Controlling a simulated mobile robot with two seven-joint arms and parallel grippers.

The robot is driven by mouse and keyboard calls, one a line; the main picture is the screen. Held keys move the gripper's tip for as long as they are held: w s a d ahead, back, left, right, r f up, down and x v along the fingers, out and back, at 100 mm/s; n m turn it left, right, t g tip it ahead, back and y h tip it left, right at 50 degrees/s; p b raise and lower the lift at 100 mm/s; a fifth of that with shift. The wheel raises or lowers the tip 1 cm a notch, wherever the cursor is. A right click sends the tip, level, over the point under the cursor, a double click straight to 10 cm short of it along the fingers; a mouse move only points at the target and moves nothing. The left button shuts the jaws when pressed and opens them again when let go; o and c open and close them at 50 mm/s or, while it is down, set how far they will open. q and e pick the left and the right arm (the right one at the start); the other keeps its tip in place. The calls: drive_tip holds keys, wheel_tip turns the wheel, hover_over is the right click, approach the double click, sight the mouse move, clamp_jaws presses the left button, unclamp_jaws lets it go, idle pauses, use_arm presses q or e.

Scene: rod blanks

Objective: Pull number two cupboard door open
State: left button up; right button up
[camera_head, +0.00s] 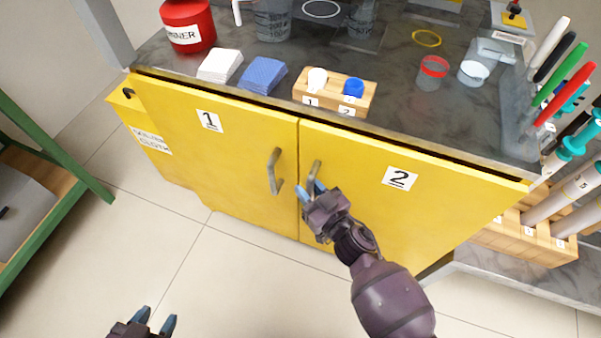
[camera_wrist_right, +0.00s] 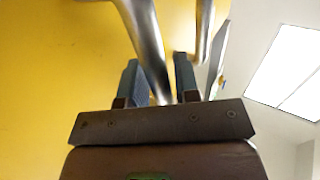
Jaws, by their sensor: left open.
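The number two cupboard door (camera_head: 430,210) is yellow, carries a "2" label and looks shut in its frame. Its grey bar handle (camera_head: 314,170) is near its left edge. My right gripper (camera_head: 313,189) is at this handle. In the right wrist view the handle (camera_wrist_right: 146,45) passes between the two fingers of the right gripper (camera_wrist_right: 158,82); whether they press on it is unclear. My left gripper (camera_head: 157,322) is open and empty, low over the floor at the bottom left, away from the cupboard.
The number one door (camera_head: 225,160) with its own handle (camera_head: 273,172) is beside it on the left, shut. The dark worktop (camera_head: 400,100) above holds a wooden block (camera_head: 330,92), cloths and jars. A green-framed rack (camera_head: 60,170) stands left. The floor in front (camera_head: 240,270) is clear.

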drive_tip(key=shift+w+a, duration=0.4)
drive_tip(key=shift+w, duration=0.15)
clamp_jaws()
